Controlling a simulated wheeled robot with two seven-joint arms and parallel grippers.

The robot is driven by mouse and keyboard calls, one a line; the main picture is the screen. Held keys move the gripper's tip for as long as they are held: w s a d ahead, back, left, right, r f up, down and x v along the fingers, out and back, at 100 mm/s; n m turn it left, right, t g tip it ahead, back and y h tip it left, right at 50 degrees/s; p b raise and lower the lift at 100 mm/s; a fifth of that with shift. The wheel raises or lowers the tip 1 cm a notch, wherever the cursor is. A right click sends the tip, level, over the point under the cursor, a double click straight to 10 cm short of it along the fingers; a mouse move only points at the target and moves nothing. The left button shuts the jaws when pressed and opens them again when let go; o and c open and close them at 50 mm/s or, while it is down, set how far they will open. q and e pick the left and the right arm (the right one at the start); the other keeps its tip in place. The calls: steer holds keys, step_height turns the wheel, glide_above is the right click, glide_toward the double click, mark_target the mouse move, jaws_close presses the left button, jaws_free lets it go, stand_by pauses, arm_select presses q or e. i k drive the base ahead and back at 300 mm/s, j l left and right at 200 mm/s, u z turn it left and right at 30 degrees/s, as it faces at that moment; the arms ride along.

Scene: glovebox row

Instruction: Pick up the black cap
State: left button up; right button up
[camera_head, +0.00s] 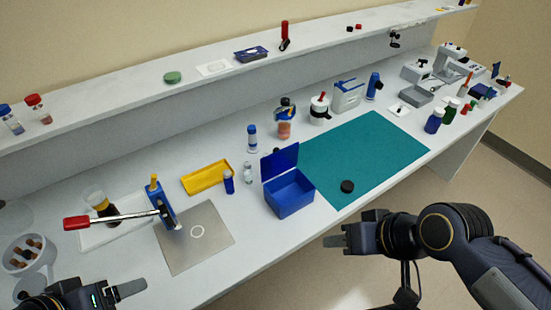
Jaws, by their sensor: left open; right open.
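A small round black cap (347,186) lies on the teal mat (375,150), near the mat's front edge and to the right of the open blue box. My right gripper (335,241) is open and empty in front of the bench edge, below the cap in the picture and apart from it. My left gripper (130,288) is open at the bottom left, over the front of the bench and far from the cap.
An open blue box (290,195) stands left of the cap. A red-handled press (165,205), a grey plate (195,240) and a yellow tray (206,178) are further left. Bottles and devices stand behind and right. The mat is mostly clear.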

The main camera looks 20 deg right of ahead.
mark_target(347, 187)
steer(key=l+z, duration=0.3)
steer(key=z, duration=0.15)
steer(key=l+z, duration=0.3)
steer(key=z, duration=0.15)
steer(key=l+u, duration=0.15)
steer(key=u, duration=1.75)
steer(key=l+u, duration=0.4)
steer(key=k+l+u, duration=0.15)
steer(key=l+u, duration=0.25)
steer(key=k+l+u, duration=0.15)
steer(key=u, duration=0.3)
steer(key=k+l+u, duration=0.2)
steer(key=l+u, duration=0.2)
steer(key=k+l+u, duration=0.1)
steer(key=k+l, duration=0.35)
steer(key=k+l+u, duration=0.1)
steer(key=k+l, duration=0.35)
steer(key=k, duration=0.2)
